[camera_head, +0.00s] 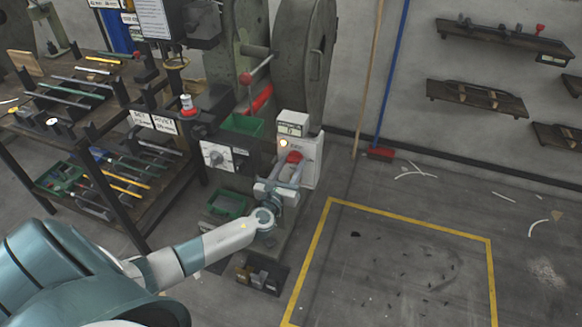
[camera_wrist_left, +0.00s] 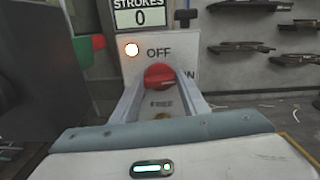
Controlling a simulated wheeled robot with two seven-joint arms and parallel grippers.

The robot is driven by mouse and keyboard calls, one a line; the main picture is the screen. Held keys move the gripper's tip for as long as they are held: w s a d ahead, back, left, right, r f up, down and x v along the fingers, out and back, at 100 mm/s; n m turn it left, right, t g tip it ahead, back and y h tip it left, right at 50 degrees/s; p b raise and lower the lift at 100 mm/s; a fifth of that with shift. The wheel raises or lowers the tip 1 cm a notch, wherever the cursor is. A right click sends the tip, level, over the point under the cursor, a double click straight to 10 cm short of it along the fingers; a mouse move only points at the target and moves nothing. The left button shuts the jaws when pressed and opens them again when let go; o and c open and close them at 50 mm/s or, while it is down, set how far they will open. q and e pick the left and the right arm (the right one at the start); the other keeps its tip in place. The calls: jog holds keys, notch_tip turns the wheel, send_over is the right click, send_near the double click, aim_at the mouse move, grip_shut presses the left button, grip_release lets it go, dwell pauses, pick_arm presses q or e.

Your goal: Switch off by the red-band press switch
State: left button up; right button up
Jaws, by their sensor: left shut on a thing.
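The red switch knob (camera_head: 295,156) sits on the front of a pale switch box (camera_head: 313,160) beside the press. My left gripper (camera_head: 289,170) reaches it from the front and is shut on the knob. In the left wrist view the red knob (camera_wrist_left: 160,76) lies between the two grey fingers (camera_wrist_left: 161,88). The word OFF is above it, FREE below it, and a label partly hidden by the right finger ends in N. I cannot tell which label the knob points to. A lamp (camera_wrist_left: 131,50) left of OFF glows white. My right gripper is not in view.
The counter (camera_wrist_left: 140,12) above the box reads STROKES 0. A red band (camera_head: 258,100) shows on the press (camera_head: 236,50). A green bin (camera_head: 228,204) is low beside my forearm. A tool rack (camera_head: 110,130) stands left.

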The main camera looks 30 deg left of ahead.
pick_arm(q)
jog(key=shift+f+n+b, duration=0.2)
jog(key=shift+n+b, duration=0.5)
jog(key=shift+n, duration=0.3)
jog(key=n+b, duration=0.1)
jog(key=n, duration=0.1)
jog(key=shift+n, duration=0.3)
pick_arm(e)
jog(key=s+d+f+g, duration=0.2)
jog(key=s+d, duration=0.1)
pick_arm(q)
jog(key=n+b, duration=0.2)
jog(key=n, duration=0.1)
jog(key=shift+a+n, duration=0.1)
jog(key=shift+n, duration=0.2)
jog(key=n+b, duration=0.1)
jog(key=n, duration=0.2)
jog(key=shift+n, duration=2.8)
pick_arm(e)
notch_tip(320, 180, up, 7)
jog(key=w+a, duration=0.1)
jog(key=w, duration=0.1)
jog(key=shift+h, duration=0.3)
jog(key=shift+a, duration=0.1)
